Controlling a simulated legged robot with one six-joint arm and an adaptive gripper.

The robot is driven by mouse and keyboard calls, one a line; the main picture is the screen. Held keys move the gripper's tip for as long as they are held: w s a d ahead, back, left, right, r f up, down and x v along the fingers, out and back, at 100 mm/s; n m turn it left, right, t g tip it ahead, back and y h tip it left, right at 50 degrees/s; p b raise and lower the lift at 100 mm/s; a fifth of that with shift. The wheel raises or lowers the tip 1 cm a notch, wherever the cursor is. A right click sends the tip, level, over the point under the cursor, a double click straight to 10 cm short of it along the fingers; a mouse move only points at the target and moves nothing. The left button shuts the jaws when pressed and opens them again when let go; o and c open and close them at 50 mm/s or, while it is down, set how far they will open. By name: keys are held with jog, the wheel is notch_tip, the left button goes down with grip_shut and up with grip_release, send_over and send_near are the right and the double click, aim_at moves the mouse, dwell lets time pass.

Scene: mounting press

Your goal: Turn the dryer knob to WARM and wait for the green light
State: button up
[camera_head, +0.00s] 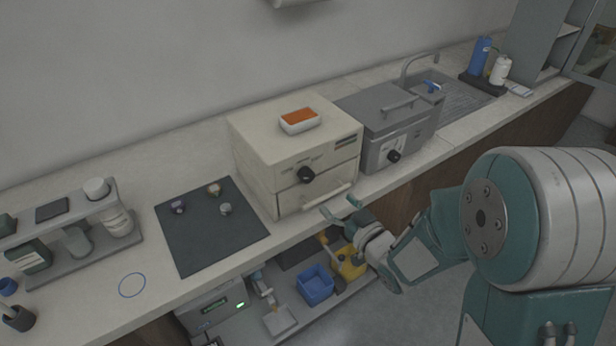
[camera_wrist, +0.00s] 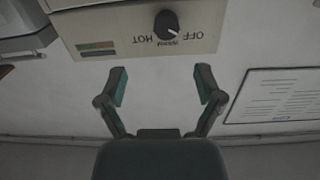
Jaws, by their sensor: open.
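The dryer (camera_head: 258,160) is a cream box on the bench, with a black knob (camera_head: 306,174) on its front and a pale handle bar below. In the wrist view the knob (camera_wrist: 166,24) sits on a cream panel whose labels OFF and HOT appear upside down. Its white mark points to the lower right of that view; the small lettering below is too blurred to read.
A grey appliance (camera_head: 400,122) with its own black knob stands right of the dryer. A white tray with an orange top (camera_head: 300,121) lies on the dryer. A dark mat (camera_head: 205,245) with small items lies left. A blue bin (camera_head: 316,285) is on the lower shelf.

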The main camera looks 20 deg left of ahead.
aim_at(309, 179)
jog(key=shift+y, duration=0.4)
jog(key=x, duration=1.1)
jog(key=shift+s+a+f, duration=0.15)
jog(key=shift+s+f, duration=0.05)
jog(key=shift+s, duration=0.05)
jog(key=shift+c, duration=0.3)
jog(key=c, duration=1.1)
